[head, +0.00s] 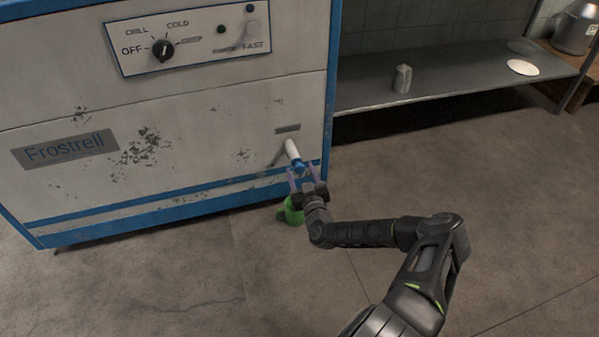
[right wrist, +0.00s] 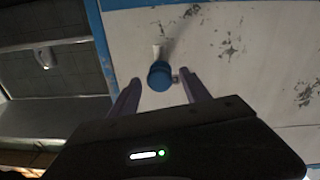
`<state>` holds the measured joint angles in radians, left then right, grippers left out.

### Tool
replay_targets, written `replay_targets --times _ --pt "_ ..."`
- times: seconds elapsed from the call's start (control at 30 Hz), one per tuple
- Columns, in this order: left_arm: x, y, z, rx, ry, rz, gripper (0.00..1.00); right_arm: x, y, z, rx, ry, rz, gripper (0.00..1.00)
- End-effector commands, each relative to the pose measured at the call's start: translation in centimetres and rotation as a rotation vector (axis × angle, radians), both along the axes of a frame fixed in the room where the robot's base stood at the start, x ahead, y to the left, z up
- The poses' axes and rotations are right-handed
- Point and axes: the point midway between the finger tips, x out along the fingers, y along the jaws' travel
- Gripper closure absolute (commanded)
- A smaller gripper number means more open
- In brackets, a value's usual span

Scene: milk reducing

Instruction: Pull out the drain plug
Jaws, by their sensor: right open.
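The drain plug (head: 300,167) is a blue cap at the end of a short white drain pipe (head: 291,149), low on the front of the white and blue machine. In the right wrist view the plug (right wrist: 160,76) shows as a round blue end between the fingers. My right gripper (head: 307,178) is open, its two purplish fingers on either side of the plug's line. The right gripper (right wrist: 158,90) also shows in the wrist view, with visible gaps between the fingers and the plug. My left gripper is not in view.
A green container (head: 291,211) stands on the floor below the drain, partly hidden by my gripper. The machine's panel has a dial (head: 163,49). A grey shelf (head: 450,85) at right holds a carton (head: 402,78) and a white disc (head: 523,67). The floor at right is clear.

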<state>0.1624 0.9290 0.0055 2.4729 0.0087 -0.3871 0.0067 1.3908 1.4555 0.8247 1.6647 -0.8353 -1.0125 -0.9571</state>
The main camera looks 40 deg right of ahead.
Motion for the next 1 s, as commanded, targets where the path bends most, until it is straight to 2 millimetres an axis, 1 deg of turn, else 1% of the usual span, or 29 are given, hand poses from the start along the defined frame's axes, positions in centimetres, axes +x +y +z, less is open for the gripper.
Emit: replay_targets --times 0.03,0.13,0.43,0.47,1.0 --pt "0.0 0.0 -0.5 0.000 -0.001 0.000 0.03 0.6 -0.2 -0.3 0.001 -0.001 -0.001 0.45" --pt "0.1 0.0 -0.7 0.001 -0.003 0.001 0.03 1.3 -0.5 -0.1 0.001 0.000 0.000 0.45" --pt "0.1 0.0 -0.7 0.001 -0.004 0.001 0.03 1.6 -0.6 0.0 0.001 0.001 0.001 0.45" --pt "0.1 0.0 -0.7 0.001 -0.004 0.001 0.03 1.6 -0.6 0.0 0.001 0.001 0.001 0.46" --pt "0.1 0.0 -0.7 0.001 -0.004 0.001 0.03 1.6 -0.6 0.0 0.001 0.000 -0.001 0.91"
